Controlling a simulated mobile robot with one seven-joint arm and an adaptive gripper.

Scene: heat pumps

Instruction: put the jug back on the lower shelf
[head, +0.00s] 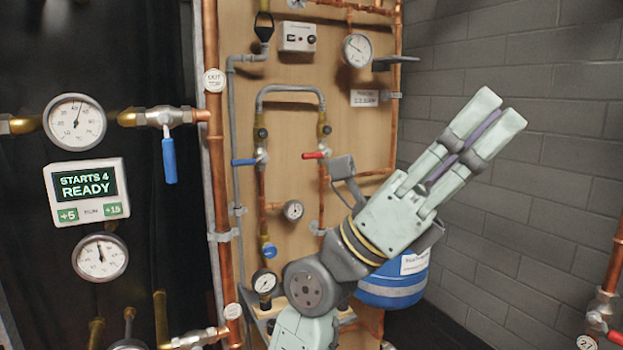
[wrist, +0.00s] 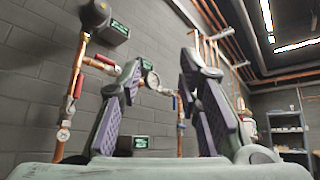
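My gripper (head: 498,108) points up and to the right, in front of the grey block wall. In the wrist view my gripper (wrist: 160,66) has its purple-padded fingers apart, with nothing between them. It is open and clear of the jug.
A wooden panel (head: 285,130) carries copper pipes, gauges and valves behind my arm. A grey shelving unit (wrist: 287,132) stands far off at the right in the wrist view.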

